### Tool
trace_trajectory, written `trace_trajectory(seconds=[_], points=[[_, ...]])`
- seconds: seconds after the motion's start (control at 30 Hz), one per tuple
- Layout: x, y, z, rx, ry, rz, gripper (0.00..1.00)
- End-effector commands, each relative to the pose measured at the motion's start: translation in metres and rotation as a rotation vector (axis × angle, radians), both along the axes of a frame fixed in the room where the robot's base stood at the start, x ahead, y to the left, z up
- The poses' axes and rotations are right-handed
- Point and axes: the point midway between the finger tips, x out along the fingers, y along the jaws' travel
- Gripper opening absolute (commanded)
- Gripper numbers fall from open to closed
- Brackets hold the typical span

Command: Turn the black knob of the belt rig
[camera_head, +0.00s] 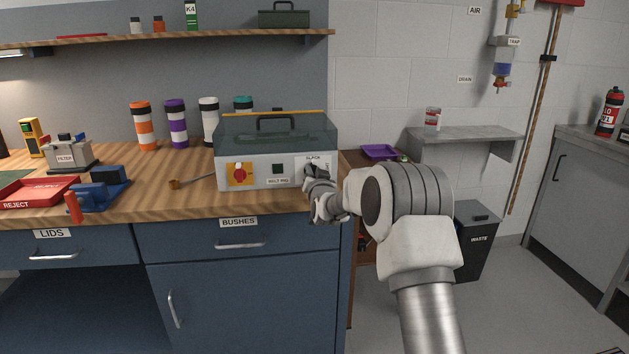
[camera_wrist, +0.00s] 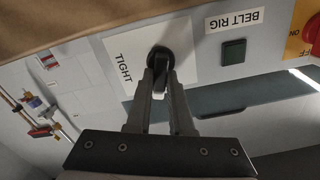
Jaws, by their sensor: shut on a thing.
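The belt rig (camera_head: 262,176) is a grey box with a clear lid and black handle, standing on the wooden workbench. Its front carries a red switch on a yellow plate (camera_head: 240,174), a dark green square button (camera_head: 278,168) and a white label plate. The black knob (camera_wrist: 159,56) sits on that white plate, beside the word TIGHT, in the wrist view. My gripper (camera_wrist: 170,82) is shut on the knob, a finger on each side of it. In the head view my gripper (camera_head: 312,180) reaches the rig's right front and hides the knob.
A red REJECT tray (camera_head: 40,192) and a blue clamp (camera_head: 100,190) lie on the bench at left. Several capped tubes stand behind, left of the rig. A purple tray (camera_head: 380,152) is to the right. A waste bin (camera_head: 478,240) stands on the floor.

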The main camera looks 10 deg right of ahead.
Motion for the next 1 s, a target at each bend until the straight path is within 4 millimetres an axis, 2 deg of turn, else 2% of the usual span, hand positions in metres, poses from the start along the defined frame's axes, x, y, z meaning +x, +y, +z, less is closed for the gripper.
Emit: trace_trajectory(seconds=[0.4,1.0], points=[[0.0001,0.0043,0.0006,-0.269,-0.002,0.000,0.00],[0.0002,0.0047,0.0016,-0.345,-0.001,0.001,0.00]])
